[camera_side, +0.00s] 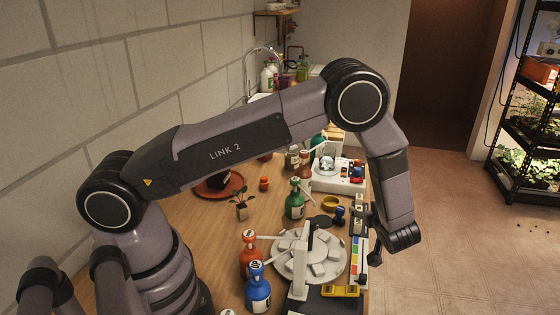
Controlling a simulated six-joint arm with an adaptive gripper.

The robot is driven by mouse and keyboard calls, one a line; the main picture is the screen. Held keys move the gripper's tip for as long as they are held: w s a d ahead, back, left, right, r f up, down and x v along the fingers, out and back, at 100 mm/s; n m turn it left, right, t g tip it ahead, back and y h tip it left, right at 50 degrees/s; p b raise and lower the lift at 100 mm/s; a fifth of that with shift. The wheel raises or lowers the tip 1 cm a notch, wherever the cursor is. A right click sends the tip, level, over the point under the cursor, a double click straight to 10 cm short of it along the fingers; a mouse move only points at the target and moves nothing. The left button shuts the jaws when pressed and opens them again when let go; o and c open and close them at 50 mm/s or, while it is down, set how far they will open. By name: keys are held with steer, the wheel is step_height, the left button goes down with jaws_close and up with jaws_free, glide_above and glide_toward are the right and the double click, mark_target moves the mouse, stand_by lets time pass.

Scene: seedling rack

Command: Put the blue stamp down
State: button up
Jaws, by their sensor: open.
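A small dark blue object (340,213), which looks like the blue stamp, stands near the right edge of the bench beside a dark round pad (319,221). It is small in the picture, and its base is hard to make out. My gripper (374,256) is open at the bench's right edge, below my wrist and nearer the camera than the blue object. It appears apart from that object, and nothing shows clearly between its fingers, which are partly hidden by the wrist.
Blue (258,291), red (250,256) and green (294,202) bottles stand along the bench. A white device (340,178) is farther back. Open floor lies right.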

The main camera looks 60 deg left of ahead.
steer(key=w+d+r+m+t+h, duration=0.1)
steer(key=w+r+t+h, duration=0.2)
steer(key=r, duration=0.5)
steer(key=w+d+r+m+t+h, duration=0.15)
steer(key=r+h, duration=0.25)
steer(key=r, duration=0.4)
steer(key=s+d+r+m+h, duration=0.2)
steer(key=s+r+m+h, duration=0.4)
steer(key=r, duration=0.7)
steer(key=s+a+m+g+y, duration=0.1)
steer(key=s+a, duration=0.3)
steer(key=s, duration=1.2)
steer(key=s+a+m+g, duration=0.3)
steer(key=s+a+g, duration=0.1)
steer(key=s, duration=1.2)
steer(key=shift+s+a+r+m+y, duration=0.3)
steer(key=shift+a+m+y, duration=0.1)
steer(key=shift+a, duration=0.25)
steer(key=shift+w, duration=0.1)
